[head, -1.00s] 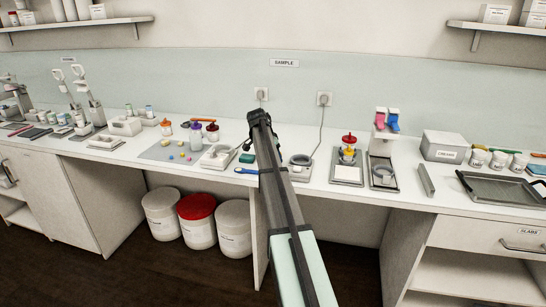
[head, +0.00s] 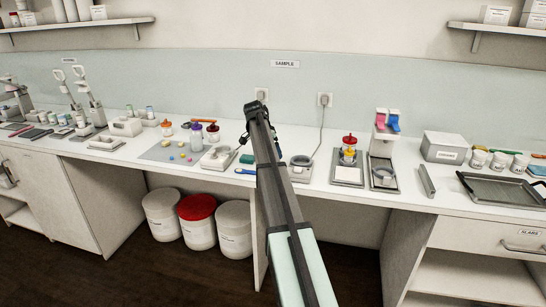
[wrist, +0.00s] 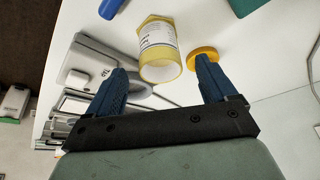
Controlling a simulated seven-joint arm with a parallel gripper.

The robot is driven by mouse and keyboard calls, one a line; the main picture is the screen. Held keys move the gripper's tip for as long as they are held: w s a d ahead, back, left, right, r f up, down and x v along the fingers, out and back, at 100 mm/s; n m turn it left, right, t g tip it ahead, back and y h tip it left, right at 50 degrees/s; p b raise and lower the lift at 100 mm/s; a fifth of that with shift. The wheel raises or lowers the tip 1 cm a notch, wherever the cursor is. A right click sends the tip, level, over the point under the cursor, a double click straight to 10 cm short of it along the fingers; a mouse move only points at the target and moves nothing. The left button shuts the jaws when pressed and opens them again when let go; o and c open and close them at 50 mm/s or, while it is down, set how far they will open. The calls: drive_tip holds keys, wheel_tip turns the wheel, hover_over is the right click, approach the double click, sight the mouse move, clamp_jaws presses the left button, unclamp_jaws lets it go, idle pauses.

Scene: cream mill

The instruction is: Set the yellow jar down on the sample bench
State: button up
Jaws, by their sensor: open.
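In the wrist view, the yellow jar (wrist: 157,46) has a white label and a pale yellow open rim facing the camera. It is over the white bench top (wrist: 205,22), just beyond and between my gripper's fingertips (wrist: 160,74). The blue fingers are apart, with visible gaps on both sides of the jar. A flat orange-yellow disc (wrist: 203,51) shows by the right fingertip. In the head view, my gripper (head: 255,106) is over the sample bench (head: 330,187); its fingers are unclear, and I cannot make out this jar, possibly hidden behind my arm.
A grey device with a ring (wrist: 92,62) stands close to the left finger. A blue tool (head: 245,171) and teal block (head: 247,159) lie left of my arm. A ring stand (head: 301,166) and a tray with a red-topped stack (head: 348,172) stand right.

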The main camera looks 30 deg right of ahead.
drive_tip(key=v, duration=0.8)
drive_tip(key=shift+r, duration=0.1)
drive_tip(key=s+a+f+n, duration=0.2)
drive_tip(key=a+f+n, duration=0.4)
drive_tip(key=a+f, duration=0.9)
drive_tip(key=s+a+f+n+g+y, duration=0.15)
drive_tip(key=s+a+f, duration=0.25)
drive_tip(key=s+f, duration=0.65)
drive_tip(key=s+a+f+n+g, duration=0.15)
drive_tip(key=s+a+f, duration=0.4)
drive_tip(key=f, duration=0.85)
drive_tip(key=s+a+f+n+g+y, duration=0.1)
drive_tip(key=s+a+f+n, duration=0.15)
drive_tip(key=s+f, duration=0.85)
drive_tip(key=s+a+f+n+g, duration=0.1)
drive_tip(key=s+f, duration=0.3)
drive_tip(key=s, duration=0.7)
drive_tip(key=s+a+f+n+g+y, duration=0.1)
drive_tip(key=s+a+f+n, duration=0.1)
drive_tip(key=s, duration=0.9)
drive_tip(key=s+a+f+n+g+y, duration=0.1)
drive_tip(key=s+a+f, duration=0.2)
drive_tip(key=s+f, duration=0.4)
drive_tip(key=s, duration=0.4)
drive_tip(key=shift+s+a+n+g, duration=0.25)
drive_tip(key=shift+s+n+g, duration=0.05)
drive_tip(key=shift+n, duration=0.05)
